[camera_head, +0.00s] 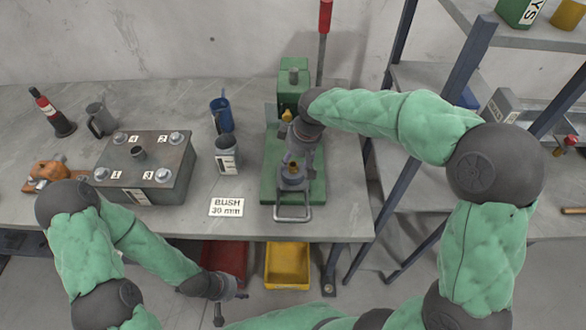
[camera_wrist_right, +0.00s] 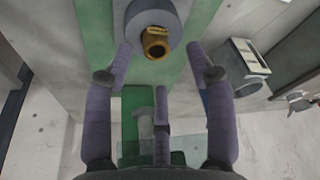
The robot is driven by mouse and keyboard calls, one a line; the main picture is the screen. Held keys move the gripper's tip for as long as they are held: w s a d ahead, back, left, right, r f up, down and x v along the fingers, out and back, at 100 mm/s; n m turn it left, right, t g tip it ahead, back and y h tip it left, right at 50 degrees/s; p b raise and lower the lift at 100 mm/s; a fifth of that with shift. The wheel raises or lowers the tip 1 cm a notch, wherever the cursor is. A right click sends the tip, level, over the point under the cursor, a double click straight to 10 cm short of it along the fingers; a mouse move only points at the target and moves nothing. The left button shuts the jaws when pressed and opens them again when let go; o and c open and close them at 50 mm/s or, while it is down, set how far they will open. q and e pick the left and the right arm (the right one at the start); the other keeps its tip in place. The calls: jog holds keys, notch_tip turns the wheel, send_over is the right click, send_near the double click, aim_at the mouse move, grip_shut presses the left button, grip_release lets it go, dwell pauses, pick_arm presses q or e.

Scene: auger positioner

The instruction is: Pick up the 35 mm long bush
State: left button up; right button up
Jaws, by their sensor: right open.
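A brass-coloured bush (camera_wrist_right: 156,42) stands in a round grey holder (camera_wrist_right: 152,15) on the green press base, in the right wrist view. The head view shows the bush (camera_head: 293,169) partly behind my right gripper; its length cannot be read. My right gripper (camera_wrist_right: 160,62) is open and empty, its fingers on either side of the bush's line and apart from it. It also shows in the head view (camera_head: 297,155), just above the holder. My left gripper (camera_head: 230,290) hangs low in front of the table edge; its finger opening is unclear.
A green press (camera_head: 293,75) with a red-handled lever stands behind the holder. A card (camera_head: 227,207) reads "BUSH 30 mm". A labelled grey cup (camera_head: 228,158), a blue cup (camera_head: 221,121) and a bolted metal block (camera_head: 150,165) stand left. A yellow bin (camera_head: 287,264) sits below.

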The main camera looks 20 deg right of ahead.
aim_at(293, 164)
jog(key=x, duration=0.2)
jog(key=b+x, duration=0.1)
jog(key=shift+w+d+f, duration=0.15)
jog(key=shift+f, duration=0.2)
grip_shut()
jog(key=shift+r, duration=0.1)
